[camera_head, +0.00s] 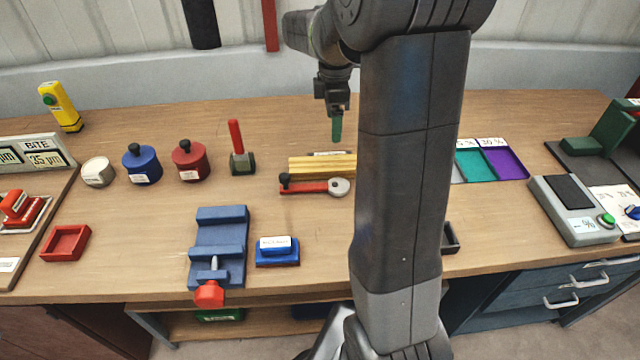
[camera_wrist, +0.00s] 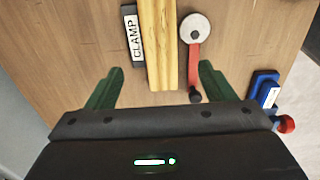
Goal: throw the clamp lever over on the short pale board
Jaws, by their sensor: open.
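The short pale board (camera_head: 310,162) is yellow and lies on the bench, partly hidden by my arm in the head view. The clamp lever (camera_head: 312,187) is red and lies along its near side, with a black knob at the left and a pale round disc (camera_head: 339,187) at the right. The wrist view shows the board (camera_wrist: 159,45), the lever (camera_wrist: 193,65), its knob (camera_wrist: 195,96) and a "CLAMP" plate (camera_wrist: 132,36) on the board's other side. My gripper (camera_wrist: 160,68) is open and empty. It hangs above the board, its green fingers (camera_head: 336,128) pointing down.
A small upright red handle (camera_head: 237,145) stands to the left. A blue vise (camera_head: 218,240) and a blue block (camera_head: 277,252) are nearer the front edge. Coloured trays (camera_head: 500,163) lie to the right. Bare bench lies between the red handle and the lever.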

